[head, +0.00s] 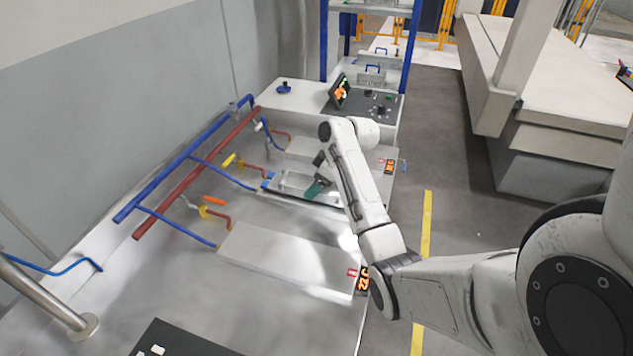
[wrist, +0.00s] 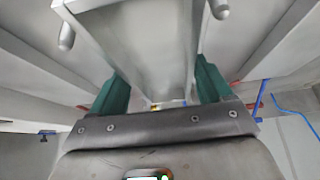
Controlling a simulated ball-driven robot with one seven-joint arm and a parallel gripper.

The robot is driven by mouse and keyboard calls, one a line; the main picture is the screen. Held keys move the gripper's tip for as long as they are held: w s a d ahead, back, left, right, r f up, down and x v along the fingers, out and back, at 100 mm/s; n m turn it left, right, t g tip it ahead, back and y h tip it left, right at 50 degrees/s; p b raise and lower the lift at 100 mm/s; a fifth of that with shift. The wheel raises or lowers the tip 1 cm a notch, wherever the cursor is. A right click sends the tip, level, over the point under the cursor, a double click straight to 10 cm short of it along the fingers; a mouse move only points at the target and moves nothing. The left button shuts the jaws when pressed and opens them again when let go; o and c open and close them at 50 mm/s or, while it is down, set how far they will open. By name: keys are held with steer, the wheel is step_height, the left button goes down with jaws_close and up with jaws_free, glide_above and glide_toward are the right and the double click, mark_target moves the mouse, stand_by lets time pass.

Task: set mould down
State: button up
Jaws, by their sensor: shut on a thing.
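The mould (wrist: 150,50) is a grey metal block with rounded pins at its corners. In the wrist view it lies between the green fingers of my gripper (wrist: 160,88), which are shut on it. In the head view the mould (head: 293,181) looks like a shallow metal tray at a bay in the middle of the bench, and my gripper (head: 317,188) is at its right part. My arm hides some of the right side. I cannot tell whether the mould's underside touches the surface below it.
Pale raised plates (head: 285,258) lie in front of and behind the bay. Blue and red pipes (head: 185,175) with valve handles run along the left. A control panel (head: 375,103) stands at the back. Lit number displays (head: 362,280) sit on the bench's right edge, with open floor beyond.

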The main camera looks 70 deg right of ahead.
steer(key=shift+f, duration=0.2)
steer(key=o, duration=1.6)
steer(key=shift+f, duration=0.2)
steer(key=v, duration=1.2)
steer(key=shift+r+b, duration=0.15)
steer(key=shift+b, duration=0.25)
